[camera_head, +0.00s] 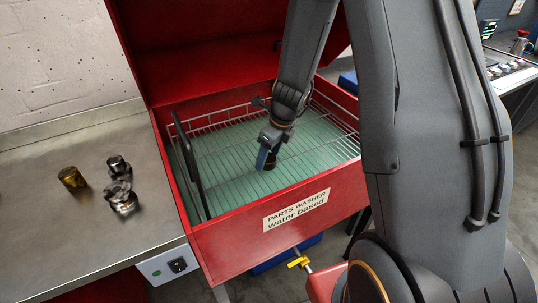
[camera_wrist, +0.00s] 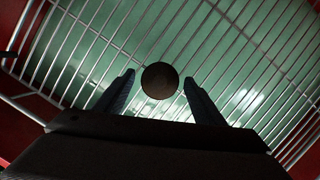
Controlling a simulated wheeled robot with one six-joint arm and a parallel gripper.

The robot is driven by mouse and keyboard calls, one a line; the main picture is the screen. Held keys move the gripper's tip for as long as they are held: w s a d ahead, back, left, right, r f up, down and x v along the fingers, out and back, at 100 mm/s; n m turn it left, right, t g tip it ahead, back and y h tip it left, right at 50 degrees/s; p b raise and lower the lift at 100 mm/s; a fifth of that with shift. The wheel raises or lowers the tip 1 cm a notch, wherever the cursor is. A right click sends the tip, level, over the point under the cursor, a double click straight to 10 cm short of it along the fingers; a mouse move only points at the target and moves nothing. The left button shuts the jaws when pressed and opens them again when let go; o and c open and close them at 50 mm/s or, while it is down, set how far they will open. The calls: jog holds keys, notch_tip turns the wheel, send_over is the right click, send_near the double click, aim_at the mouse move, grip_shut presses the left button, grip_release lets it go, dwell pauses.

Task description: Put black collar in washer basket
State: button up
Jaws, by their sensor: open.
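The black collar (camera_wrist: 160,80) shows from above in the wrist view as a dark round shape between the tips of my gripper (camera_wrist: 158,84). Gaps show on both sides of it, so the jaws are open and not touching it in this view. In the head view my gripper (camera_head: 266,160) points down inside the washer basket (camera_head: 225,121), and the dark collar (camera_head: 270,162) shows just beside the fingers, low over the wire grid. I cannot tell whether the collar rests fully on the wires. The basket sits in the red parts washer (camera_head: 240,247).
A brass-coloured cylinder (camera_head: 72,178) and shiny metal parts (camera_head: 121,196) stand on the steel bench (camera_head: 60,235) at the left. The washer's raised red lid (camera_head: 200,50) is behind the basket. A dark upright handle (camera_head: 188,165) stands at the basket's left side.

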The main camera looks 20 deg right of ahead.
aim_at(276, 169)
jog(key=shift+r, duration=0.15)
jog(key=v, duration=1.1)
jog(key=s+n, duration=0.5)
jog(key=n, duration=0.3)
jog(key=s+a+r+n+h, duration=0.1)
jog(key=s+n, duration=0.5)
jog(key=n, duration=0.3)
jog(key=s+a+n+g, duration=0.1)
jog(key=s+n, duration=0.4)
jog(key=n, duration=0.3)
jog(key=shift+s+a+r+n+h, duration=0.1)
jog(key=shift+s+r+n+h, duration=0.1)
jog(key=shift+n+h, duration=0.15)
jog(key=shift+s+n, duration=0.6)
jog(key=shift+n, duration=0.65)
